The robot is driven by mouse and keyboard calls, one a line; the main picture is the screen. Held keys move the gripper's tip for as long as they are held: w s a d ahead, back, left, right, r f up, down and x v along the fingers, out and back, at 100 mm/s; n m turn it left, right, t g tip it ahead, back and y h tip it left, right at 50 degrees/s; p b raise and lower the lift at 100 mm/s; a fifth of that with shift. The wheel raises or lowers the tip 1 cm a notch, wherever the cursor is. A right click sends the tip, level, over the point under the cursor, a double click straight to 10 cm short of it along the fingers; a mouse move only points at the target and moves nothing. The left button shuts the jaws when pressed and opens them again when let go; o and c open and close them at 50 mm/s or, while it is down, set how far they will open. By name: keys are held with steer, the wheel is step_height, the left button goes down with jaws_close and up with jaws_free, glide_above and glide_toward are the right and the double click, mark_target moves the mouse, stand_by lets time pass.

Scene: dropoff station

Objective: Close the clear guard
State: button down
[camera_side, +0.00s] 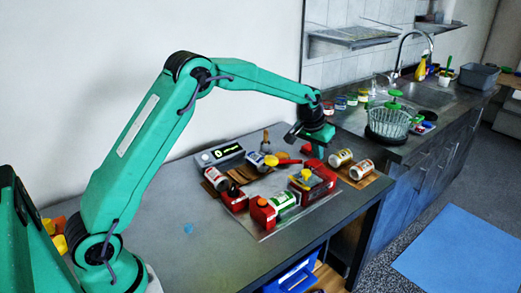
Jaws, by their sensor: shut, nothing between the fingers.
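My gripper (319,153) is at the end of the green arm, pointing down over the right rear part of the station. It is shut and empty, close to the red block (318,172) at the back right; I cannot tell whether they touch. A white and green can (286,202) lies between red blocks at the front. A yellow knob (306,174) sits on the right. I cannot make out the clear guard at this size.
Two white cans (341,158) stand or lie on a brown mat to the right. The left of the table (165,215) is mostly clear.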

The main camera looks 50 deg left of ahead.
mark_target(313, 174)
steer(key=shift+x, duration=1.05)
steer(key=shift+s+r, duration=0.1)
steer(key=shift+s, duration=0.2)
steer(key=shift+s+d+f, duration=0.15)
steer(key=shift+s, duration=0.7)
steer(key=shift+s+d+f, duration=0.15)
steer(key=shift+s, duration=0.65)
steer(key=shift+s, duration=0.1)
steer(key=s, duration=1)
steer(key=shift+s, duration=1)
steer(key=shift+f, duration=0.1)
steer(key=shift+w, duration=0.1)
